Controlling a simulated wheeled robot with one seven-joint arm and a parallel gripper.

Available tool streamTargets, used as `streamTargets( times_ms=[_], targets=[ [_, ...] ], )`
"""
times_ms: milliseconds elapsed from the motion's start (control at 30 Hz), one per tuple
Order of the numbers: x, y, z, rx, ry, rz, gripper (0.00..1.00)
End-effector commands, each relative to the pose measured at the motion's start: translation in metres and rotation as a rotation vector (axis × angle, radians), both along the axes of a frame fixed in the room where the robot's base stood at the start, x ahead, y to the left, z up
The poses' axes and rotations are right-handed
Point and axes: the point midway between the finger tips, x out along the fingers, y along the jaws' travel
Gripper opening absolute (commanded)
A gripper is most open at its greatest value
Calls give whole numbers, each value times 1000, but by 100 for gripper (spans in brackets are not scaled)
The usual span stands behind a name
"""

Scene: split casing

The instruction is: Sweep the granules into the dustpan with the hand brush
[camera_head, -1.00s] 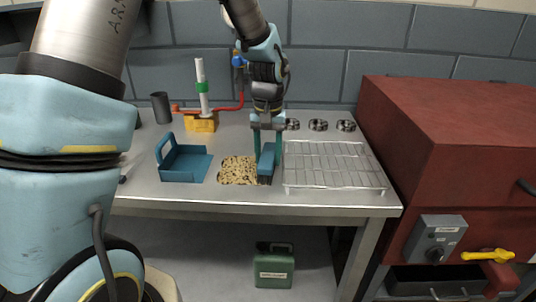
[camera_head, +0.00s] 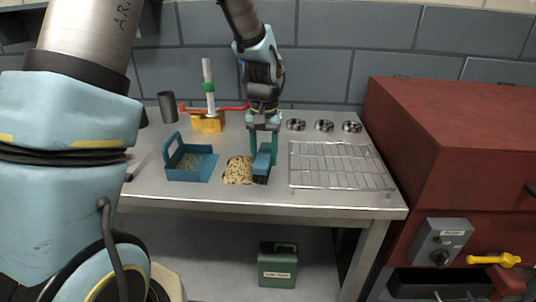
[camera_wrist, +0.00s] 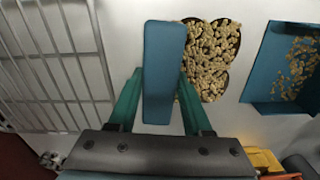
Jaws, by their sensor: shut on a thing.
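My gripper (camera_head: 264,149) is shut on the blue hand brush (camera_head: 262,162), whose dark bristles point down at the bench. In the wrist view the brush (camera_wrist: 164,60) sits between the green fingers. A pile of tan granules (camera_head: 238,172) lies on the bench just left of the brush. The pile also shows in the wrist view (camera_wrist: 208,58), beside the brush. The blue dustpan (camera_head: 184,175) lies left of the pile, with its handle side up at the far left. Some granules are scattered inside the dustpan, as the wrist view also shows (camera_wrist: 297,66).
A wire rack (camera_head: 340,166) lies close on the right of the brush. Behind stand a yellow-based burner stand (camera_head: 208,123), a dark cup (camera_head: 167,106) and several metal rings (camera_head: 324,126). A red cabinet (camera_head: 450,150) stands at the right. A green case (camera_head: 278,268) is below the bench.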

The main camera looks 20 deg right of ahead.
Motion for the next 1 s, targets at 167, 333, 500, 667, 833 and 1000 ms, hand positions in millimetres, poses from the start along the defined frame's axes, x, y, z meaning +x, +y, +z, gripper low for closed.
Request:
streamTargets(
  times_ms=[167, 333, 500, 667, 833, 1000],
  targets=[
    [1, 6, -3, 6, 4, 2, 5],
    [3, 10, -2, 6, 4, 3, 5],
    [5, 16, -2, 6, 4, 3, 5],
    [7, 19, -2, 5, 5, 2, 5],
    [8, 22, -2, 5, 5, 3, 5],
    [11, 28, -1, 5, 4, 4, 5]
  ],
)
